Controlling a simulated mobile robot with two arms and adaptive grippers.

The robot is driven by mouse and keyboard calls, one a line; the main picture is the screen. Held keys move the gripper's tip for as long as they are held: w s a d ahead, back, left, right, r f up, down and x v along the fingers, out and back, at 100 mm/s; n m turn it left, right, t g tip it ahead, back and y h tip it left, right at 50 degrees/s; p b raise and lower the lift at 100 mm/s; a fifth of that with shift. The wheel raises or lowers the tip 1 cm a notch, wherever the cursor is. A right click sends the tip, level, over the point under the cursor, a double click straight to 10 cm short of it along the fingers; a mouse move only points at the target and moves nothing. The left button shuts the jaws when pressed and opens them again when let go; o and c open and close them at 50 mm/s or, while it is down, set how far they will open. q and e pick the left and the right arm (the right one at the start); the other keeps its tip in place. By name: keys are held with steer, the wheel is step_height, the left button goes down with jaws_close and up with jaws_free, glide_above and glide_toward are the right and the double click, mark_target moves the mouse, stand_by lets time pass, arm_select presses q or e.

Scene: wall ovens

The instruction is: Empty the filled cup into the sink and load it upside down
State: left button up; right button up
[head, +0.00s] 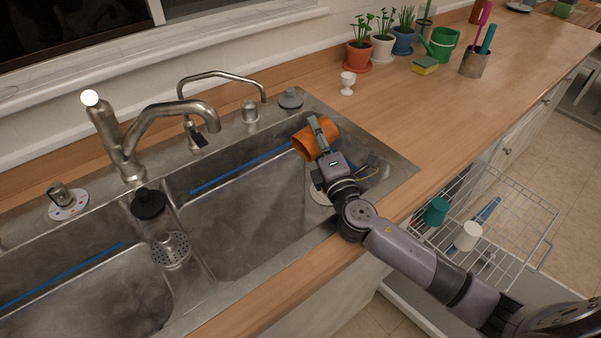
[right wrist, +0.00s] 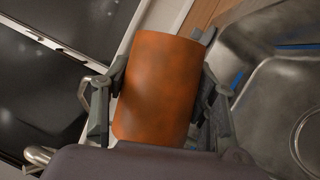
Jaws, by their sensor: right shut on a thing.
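An orange cup (head: 331,131) is held above the far right corner of the right sink basin (head: 245,225). It is tipped on its side, its mouth toward the left and slightly down. No liquid shows, and I cannot see inside it well. My right gripper (head: 317,128) is shut around the cup's sides. In the right wrist view the cup (right wrist: 158,88) fills the space between both fingers. The open dishwasher rack (head: 525,205) is at the lower right, holding a teal cup (head: 436,211) and a white cup (head: 467,236). My left gripper is not in view.
A curved faucet (head: 165,112) and a thinner tap (head: 222,76) stand behind the sink. A white egg cup (head: 347,83), potted plants (head: 361,54), a sponge (head: 425,66) and a utensil holder (head: 474,64) stand on the wooden counter. The counter's front right is clear.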

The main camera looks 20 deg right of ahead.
steer(key=shift+r, duration=0.2)
steer(key=shift+a+n, duration=0.2)
steer(key=shift+n, duration=0.3)
steer(key=shift+r, duration=0.1)
